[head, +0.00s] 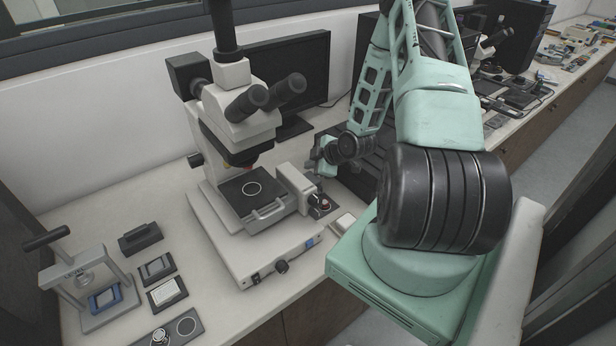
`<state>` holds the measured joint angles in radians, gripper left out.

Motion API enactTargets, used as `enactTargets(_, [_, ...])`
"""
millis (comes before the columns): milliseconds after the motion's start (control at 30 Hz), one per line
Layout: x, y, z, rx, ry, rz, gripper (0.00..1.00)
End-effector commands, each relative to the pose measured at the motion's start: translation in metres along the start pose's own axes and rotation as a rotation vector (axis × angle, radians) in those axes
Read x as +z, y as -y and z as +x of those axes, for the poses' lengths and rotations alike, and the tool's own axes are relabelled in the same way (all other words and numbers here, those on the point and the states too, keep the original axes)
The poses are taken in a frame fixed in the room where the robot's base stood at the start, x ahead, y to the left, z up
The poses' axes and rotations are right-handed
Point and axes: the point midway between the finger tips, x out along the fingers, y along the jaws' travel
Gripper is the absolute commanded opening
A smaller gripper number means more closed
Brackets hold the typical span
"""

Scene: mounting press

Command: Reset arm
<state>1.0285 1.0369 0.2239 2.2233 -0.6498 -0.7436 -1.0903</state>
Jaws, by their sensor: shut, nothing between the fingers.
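My arm (445,200) rises at the right of the head view and folds over, with its wrist hanging low beside the microscope. My gripper (318,170) is small in the view, just right of the microscope's stage and above the bench. It is shut and empty; its fingertips are hard to make out. The mounting press (88,278) stands at the lower left of the bench, with a dark handle on top and a blue block (104,298) in its frame. My gripper is well apart from the press.
The white microscope (243,130) stands close left of my gripper. A monitor (291,80) is behind it. Dark trays (156,268) and a round-marked plate (187,326) lie near the press.

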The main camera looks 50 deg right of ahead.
Motion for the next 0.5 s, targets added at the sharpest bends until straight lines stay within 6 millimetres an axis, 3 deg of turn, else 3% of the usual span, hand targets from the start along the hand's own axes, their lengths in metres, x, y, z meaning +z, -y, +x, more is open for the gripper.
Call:
enactTargets(200, [-0.011, -0.011, -0.015, 0.001, 0.0, -0.002, 0.0])
enactTargets(500, [-0.011, -0.011, -0.015, 0.0, 0.0, 0.0, 0.0])
